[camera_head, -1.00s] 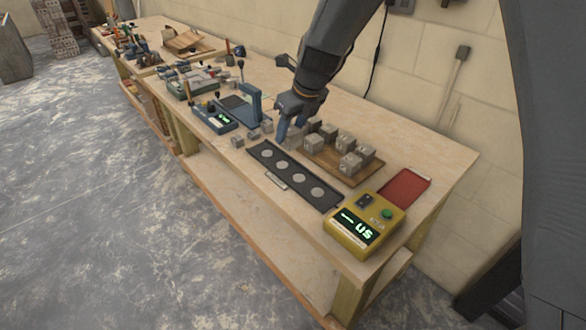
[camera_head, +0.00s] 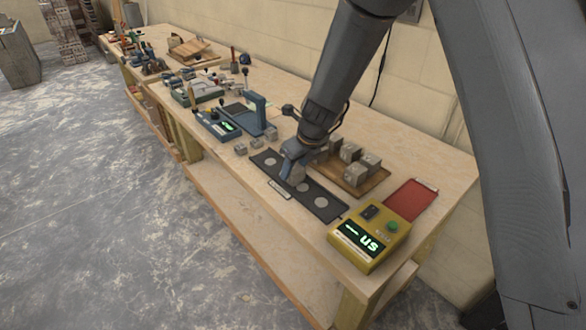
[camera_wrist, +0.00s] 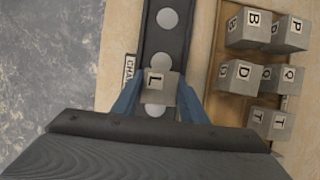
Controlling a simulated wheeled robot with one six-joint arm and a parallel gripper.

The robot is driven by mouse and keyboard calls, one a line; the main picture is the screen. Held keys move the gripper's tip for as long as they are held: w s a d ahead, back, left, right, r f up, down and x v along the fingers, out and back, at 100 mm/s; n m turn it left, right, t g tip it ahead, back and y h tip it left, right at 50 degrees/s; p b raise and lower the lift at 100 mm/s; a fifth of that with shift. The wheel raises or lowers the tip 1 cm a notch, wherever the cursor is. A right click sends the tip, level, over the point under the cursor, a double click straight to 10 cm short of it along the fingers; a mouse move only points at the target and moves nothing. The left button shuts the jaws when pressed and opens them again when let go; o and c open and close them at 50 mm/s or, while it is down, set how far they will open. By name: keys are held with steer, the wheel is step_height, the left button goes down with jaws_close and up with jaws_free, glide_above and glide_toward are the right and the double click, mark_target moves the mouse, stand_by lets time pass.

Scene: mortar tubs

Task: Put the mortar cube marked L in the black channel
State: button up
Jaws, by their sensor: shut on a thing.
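My gripper (camera_wrist: 157,101) is shut on a grey mortar cube marked L (camera_wrist: 156,82), with a blue finger on each side of it. The cube also shows in the head view (camera_head: 297,176), partly hidden by the fingers. It is over the black channel (camera_wrist: 180,45), a dark strip with pale round spots. The channel also shows in the head view (camera_head: 318,208) along the bench's front. Whether the cube touches the channel or hangs just above it, I cannot tell.
A wooden board (camera_wrist: 227,110) right of the channel holds several lettered cubes, including B (camera_wrist: 246,28), P (camera_wrist: 290,32) and D (camera_wrist: 238,76). A yellow box with a display (camera_head: 370,235) and a red mat (camera_head: 411,199) stand to the right. A blue-grey device (camera_head: 217,125) is to the left.

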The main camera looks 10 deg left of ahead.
steer(key=shift+f, duration=0.1)
steer(key=o, duration=1.2)
steer(key=shift+o, duration=0.2)
steer(key=shift+r, duration=0.55)
steer(key=v, duration=1.1)
steer(key=shift+d+b, duration=0.2)
steer(key=shift+b, duration=0.15)
steer(key=shift+s+d, duration=0.1)
steer(key=shift+s, duration=0.05)
